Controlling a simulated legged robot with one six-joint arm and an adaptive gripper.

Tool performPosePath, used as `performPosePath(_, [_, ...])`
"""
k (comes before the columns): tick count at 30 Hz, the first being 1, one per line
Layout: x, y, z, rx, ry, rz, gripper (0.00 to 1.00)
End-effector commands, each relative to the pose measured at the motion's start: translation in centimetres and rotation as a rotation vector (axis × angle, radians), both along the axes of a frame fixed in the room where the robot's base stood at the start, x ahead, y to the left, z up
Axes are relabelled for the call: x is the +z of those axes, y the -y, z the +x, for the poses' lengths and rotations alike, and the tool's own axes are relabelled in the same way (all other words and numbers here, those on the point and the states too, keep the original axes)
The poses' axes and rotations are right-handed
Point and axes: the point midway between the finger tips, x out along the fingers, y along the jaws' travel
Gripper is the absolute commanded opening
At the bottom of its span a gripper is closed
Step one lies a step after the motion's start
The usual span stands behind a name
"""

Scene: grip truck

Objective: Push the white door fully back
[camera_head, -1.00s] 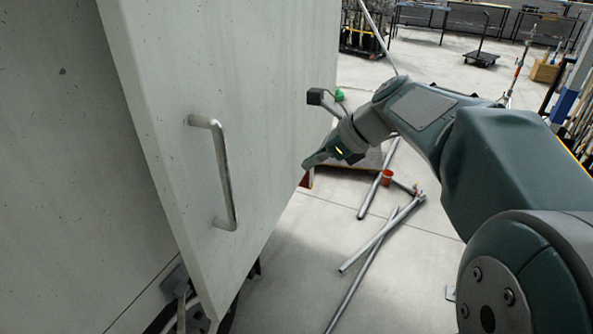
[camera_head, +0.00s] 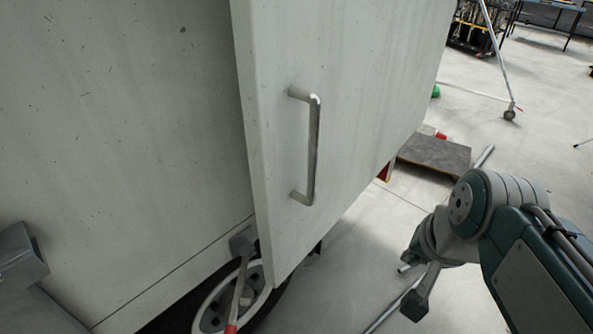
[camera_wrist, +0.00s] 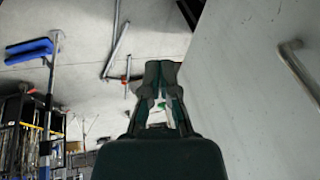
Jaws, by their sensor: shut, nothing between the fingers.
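The white door (camera_head: 345,100) stands swung out from the white truck side (camera_head: 120,130), with a gap of wall showing to its left. A metal bar handle (camera_head: 313,150) is fixed on its face. In the head view my gripper (camera_head: 408,262) is to the right of the door's lower part, apart from it, with its fingertips partly hidden by the wrist. In the wrist view my gripper (camera_wrist: 160,66) is shut and empty, and the door (camera_wrist: 245,90) and handle (camera_wrist: 300,72) lie to its right.
A truck wheel (camera_head: 235,300) is under the door's lower edge. Metal pipes (camera_head: 385,312) lie on the floor near my gripper. A dark board (camera_head: 435,152) lies behind the door. Open floor stretches to the right.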

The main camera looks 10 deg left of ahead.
Motion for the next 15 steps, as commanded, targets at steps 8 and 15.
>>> performPosePath(8, [-2.7, 0.0, -2.1, 0.442, -0.076, -0.360, 0.00])
performPosePath(15, [-3.4, -1.0, -0.9, 0.657, -0.230, -0.649, 0.00])
